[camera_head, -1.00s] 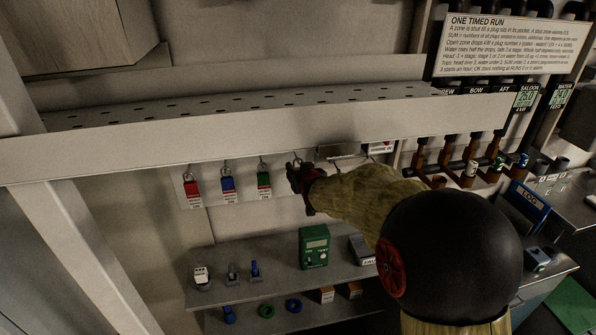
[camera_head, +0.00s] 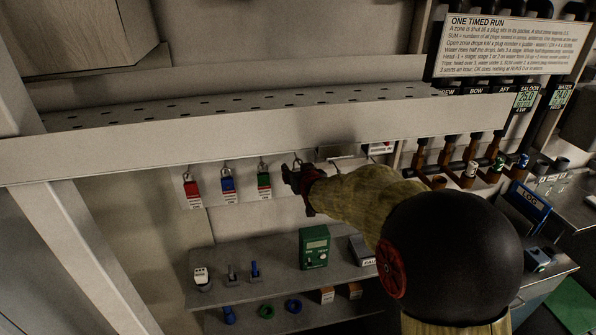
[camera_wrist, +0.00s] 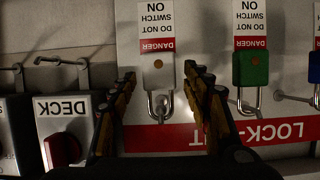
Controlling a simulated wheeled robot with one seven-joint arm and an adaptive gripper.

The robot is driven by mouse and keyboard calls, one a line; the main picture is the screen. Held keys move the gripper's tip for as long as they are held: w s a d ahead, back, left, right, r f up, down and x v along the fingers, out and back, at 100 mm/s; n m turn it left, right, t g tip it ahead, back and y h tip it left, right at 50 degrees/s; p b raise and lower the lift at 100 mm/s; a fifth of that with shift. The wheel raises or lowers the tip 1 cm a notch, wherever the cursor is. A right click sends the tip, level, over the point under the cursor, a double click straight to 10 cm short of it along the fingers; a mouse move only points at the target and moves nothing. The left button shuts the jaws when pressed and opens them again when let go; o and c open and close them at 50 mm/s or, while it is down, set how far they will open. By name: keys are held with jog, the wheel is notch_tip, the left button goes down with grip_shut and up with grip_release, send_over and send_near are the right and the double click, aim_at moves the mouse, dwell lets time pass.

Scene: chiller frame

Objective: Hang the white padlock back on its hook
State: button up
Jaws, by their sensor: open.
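In the wrist view, which is upside down, the white padlock (camera_wrist: 159,74) hangs by its shackle at a hook on the white lock-out board, with a red and white danger tag. The shackle appears to be around the hook. My gripper (camera_wrist: 162,80) is open, with one finger on each side of the padlock and gaps between. In the head view my gripper (camera_head: 290,174) is under the shelf front, right of the green padlock (camera_head: 264,181), and hides the white padlock. The green padlock also shows in the wrist view (camera_wrist: 250,69).
A blue padlock (camera_head: 228,184) and a red padlock (camera_head: 191,188) hang further left. The perforated shelf (camera_head: 250,122) overhangs the row. A DECK switch box (camera_wrist: 68,130) and empty hooks are beside the board. A lower shelf (camera_head: 285,274) holds small items.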

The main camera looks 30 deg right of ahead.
jog(key=v, duration=1.2)
jog(key=s+a+f+g+y, duration=0.1)
jog(key=s+a+f+g, duration=0.3)
jog(key=s+f, duration=0.55)
jog(key=s+a+r+n+g+y+b, duration=0.1)
jog(key=s+a+r, duration=0.1)
jog(key=s+a, duration=0.4)
jog(key=s+a+r+n+g+y, duration=0.1)
jog(key=s+a, duration=0.5)
jog(key=s, duration=0.7)
notch_tip(320, 180, up, 2)
jog(key=shift+a+r+n+g+y+b, duration=0.1)
jog(key=shift+a+n+g+y+b, duration=0.3)
jog(key=shift+n+g, duration=0.25)
